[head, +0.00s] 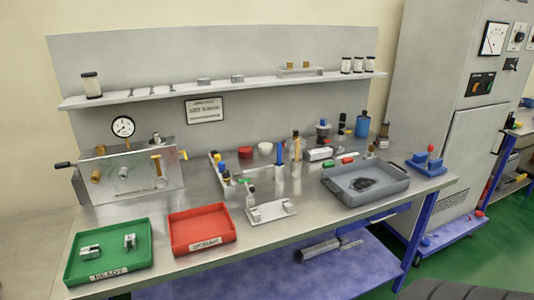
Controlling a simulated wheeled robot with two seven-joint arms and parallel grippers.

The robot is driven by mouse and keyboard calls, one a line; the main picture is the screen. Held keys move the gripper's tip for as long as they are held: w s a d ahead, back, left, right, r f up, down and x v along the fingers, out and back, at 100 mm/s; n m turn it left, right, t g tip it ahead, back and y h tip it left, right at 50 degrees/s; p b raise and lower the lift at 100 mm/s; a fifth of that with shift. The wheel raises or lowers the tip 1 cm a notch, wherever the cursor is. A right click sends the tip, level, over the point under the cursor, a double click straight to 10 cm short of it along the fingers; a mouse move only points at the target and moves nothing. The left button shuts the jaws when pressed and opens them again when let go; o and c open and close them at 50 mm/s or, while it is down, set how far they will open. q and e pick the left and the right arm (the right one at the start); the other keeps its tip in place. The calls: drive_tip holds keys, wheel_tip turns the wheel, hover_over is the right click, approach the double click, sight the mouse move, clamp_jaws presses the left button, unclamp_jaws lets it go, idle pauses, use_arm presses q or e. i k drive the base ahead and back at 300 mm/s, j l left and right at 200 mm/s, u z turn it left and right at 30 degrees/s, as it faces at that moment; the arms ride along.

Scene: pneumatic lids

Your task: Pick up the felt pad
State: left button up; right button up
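A dark, flat, irregular patch (364,184) lies on the floor of the grey tray (398,184) at the right end of the workbench. It may be the felt pad, but it is too small to tell cloth from loose parts or a stain. No other thing in the head view is clearly a felt pad. Neither of my grippers shows in the head view.
The metal bench (190,193) carries a green tray (76,276) with metal parts, a red tray (176,246), a white fixture (270,211) and a gauge panel (130,178). Bottles and small parts crowd the middle back. A shelf (220,88) overhangs the rear.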

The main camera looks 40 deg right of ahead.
sight(326, 165)
drive_tip(key=z, duration=1.75)
